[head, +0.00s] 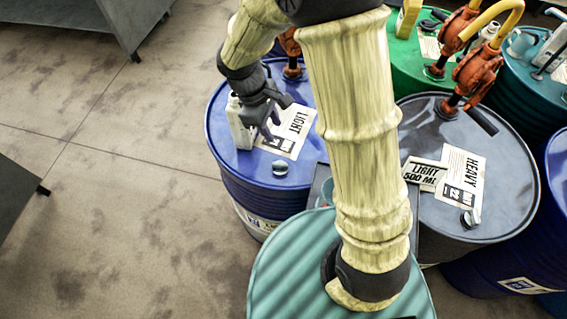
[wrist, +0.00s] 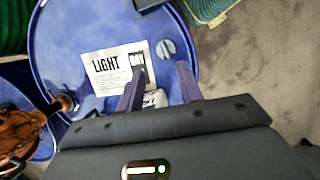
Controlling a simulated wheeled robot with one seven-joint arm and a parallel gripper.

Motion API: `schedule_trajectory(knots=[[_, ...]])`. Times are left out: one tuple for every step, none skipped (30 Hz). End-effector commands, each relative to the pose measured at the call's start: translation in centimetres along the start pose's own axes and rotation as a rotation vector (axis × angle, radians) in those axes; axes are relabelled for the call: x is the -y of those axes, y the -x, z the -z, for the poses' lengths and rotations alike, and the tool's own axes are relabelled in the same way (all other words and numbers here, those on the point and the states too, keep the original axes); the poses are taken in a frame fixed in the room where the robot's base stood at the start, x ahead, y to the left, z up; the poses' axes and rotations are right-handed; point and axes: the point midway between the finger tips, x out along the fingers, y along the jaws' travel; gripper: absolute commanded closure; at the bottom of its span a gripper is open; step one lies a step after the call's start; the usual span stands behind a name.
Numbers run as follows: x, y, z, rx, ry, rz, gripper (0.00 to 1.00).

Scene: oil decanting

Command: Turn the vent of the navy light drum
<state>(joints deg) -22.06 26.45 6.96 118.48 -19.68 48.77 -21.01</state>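The blue drum (head: 222,143) labelled LIGHT stands left of my arm in the head view; it also fills much of the wrist view (wrist: 70,35). Its vent, a small grey round cap (head: 279,168), is on the lid near the front rim. In the wrist view the vent (wrist: 166,49) lies beyond the fingertips, with a bar across its top. My gripper (head: 277,115) is over the lid beside the white label (head: 299,133), apart from the vent. Its two fingers (wrist: 157,80) are spread with a gap between them. The vent is not between them.
An orange pump (head: 291,48) rises at the lid's back. Floor (head: 110,210) at left is clear.

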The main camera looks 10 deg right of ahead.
Motion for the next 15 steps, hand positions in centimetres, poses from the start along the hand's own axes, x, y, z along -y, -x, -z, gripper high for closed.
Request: schedule_trajectory(knots=[[0.4,-0.6,1.7,0.034,0.084,-0.01,0.64],[0.6,-0.7,2.3,0.054,0.126,-0.016,0.64],[0.7,-0.8,3.0,0.074,0.169,-0.022,0.64],[0.8,-0.8,3.4,0.084,0.194,-0.027,0.64],[0.9,-0.8,3.6,0.094,0.213,-0.03,0.64],[0.9,-0.9,3.9,0.102,0.23,-0.032,0.64],[1.0,-0.8,4.0,0.105,0.237,-0.033,0.64],[1.0,-0.8,4.0,0.106,0.24,-0.034,0.64],[0.9,-0.8,4.0,0.106,0.241,-0.034,0.64],[0.9,-0.8,4.0,0.106,0.24,-0.034,0.64],[0.9,-0.8,3.9,0.106,0.239,-0.034,0.64],[0.9,-0.8,3.9,0.105,0.238,-0.034,0.64],[0.9,-0.8,3.9,0.105,0.238,-0.034,0.64],[0.9,-0.8,3.9,0.105,0.237,-0.034,0.64],[0.9,-0.8,3.9,0.105,0.237,-0.033,0.64]])
